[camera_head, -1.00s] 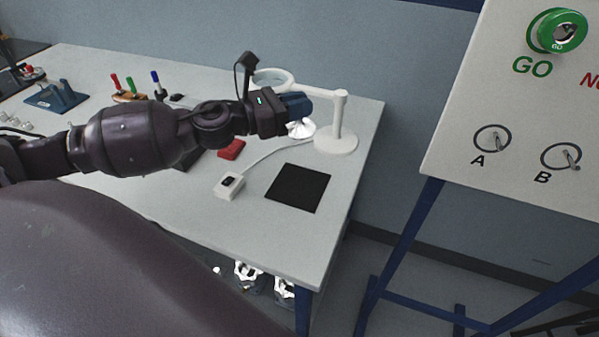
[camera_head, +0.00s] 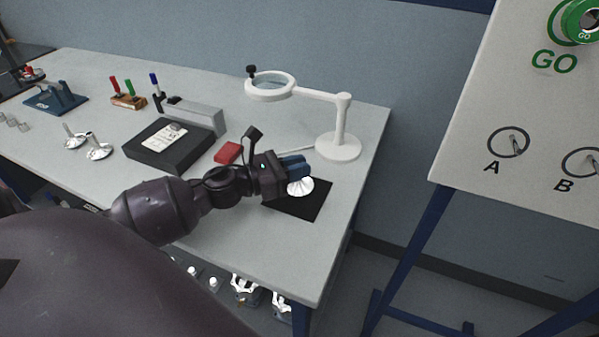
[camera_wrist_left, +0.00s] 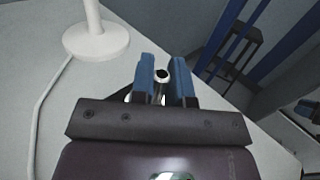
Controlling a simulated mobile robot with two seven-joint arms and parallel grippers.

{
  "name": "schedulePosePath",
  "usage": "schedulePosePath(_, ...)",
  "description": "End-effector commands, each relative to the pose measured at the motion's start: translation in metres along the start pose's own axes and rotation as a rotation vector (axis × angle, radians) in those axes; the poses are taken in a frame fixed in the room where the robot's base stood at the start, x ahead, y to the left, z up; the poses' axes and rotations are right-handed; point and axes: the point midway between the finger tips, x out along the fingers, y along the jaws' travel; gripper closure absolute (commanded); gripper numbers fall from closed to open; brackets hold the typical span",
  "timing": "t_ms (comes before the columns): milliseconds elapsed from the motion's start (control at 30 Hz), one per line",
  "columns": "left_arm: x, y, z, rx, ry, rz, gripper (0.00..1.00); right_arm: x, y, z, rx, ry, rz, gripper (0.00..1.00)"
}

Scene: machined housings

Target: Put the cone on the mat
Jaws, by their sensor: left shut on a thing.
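The cone (camera_head: 300,187) is a shiny metal piece with a flared base. My left gripper (camera_head: 294,166) is shut on its stem, and the flared base shows below the blue fingers. The black square mat (camera_head: 310,206) lies near the right end of the table, and the cone is over it. I cannot tell whether the base touches the mat. In the left wrist view the cone's stem top (camera_wrist_left: 161,76) shows between the two blue fingers (camera_wrist_left: 161,82); its base is hidden there. My right gripper is not in view.
A white magnifier lamp (camera_head: 338,146) stands behind the mat. A red block (camera_head: 228,152) and a dark box (camera_head: 170,146) lie to the left. Two similar metal cones (camera_head: 99,151) are farther left. A panel (camera_head: 520,110) stands at the right.

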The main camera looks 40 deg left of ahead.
Motion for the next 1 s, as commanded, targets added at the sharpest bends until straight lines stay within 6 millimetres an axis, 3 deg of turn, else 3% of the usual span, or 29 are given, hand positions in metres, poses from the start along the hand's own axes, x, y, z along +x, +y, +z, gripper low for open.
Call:
schedulePosePath(100,-0.0001,0.0000,-0.0159,-0.004,0.002,0.002,1.00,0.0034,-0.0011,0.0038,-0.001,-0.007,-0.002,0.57)
schedulePosePath(500,0.0000,-0.0001,-0.0186,-0.001,0.001,0.000,1.00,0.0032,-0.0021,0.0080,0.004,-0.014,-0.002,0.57)
schedulePosePath(533,0.0000,0.0000,-0.0181,-0.001,0.001,0.000,0.81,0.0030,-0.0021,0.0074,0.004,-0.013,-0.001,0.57)
schedulePosePath(667,0.0000,0.0000,-0.0173,0.000,0.000,0.000,0.61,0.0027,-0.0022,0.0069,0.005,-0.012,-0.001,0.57)
schedulePosePath(1000,0.0000,0.0000,-0.0144,0.001,-0.001,0.000,0.59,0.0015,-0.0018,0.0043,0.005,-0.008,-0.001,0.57)
